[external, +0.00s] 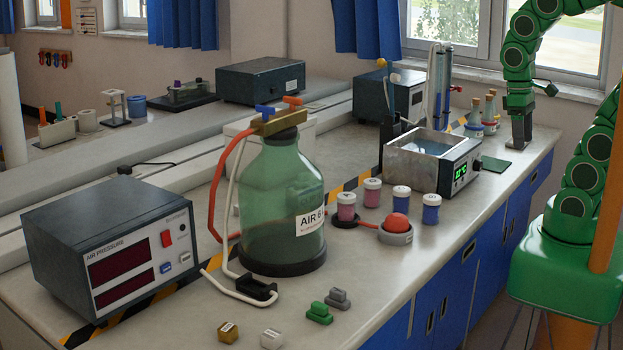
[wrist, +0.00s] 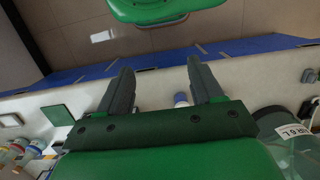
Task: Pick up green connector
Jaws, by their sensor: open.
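The green connector (external: 319,313) lies on the front part of the bench in the external view, right beside a similar grey connector (external: 338,298). I cannot make out the green connector in the wrist view. My gripper (external: 521,143) is far from it, at the back right end of the bench near the water bath, pointing down. In the wrist view my gripper (wrist: 160,75) has its two dark fingers spread apart with nothing held between them.
A large green glass bottle (external: 283,200) and an air pressure box (external: 115,247) stand behind the connectors. Several lidded jars, a red ball (external: 397,222) in a grey holder and a water bath (external: 432,162) line the bench. Yellow (external: 228,332) and white (external: 271,339) blocks lie nearby.

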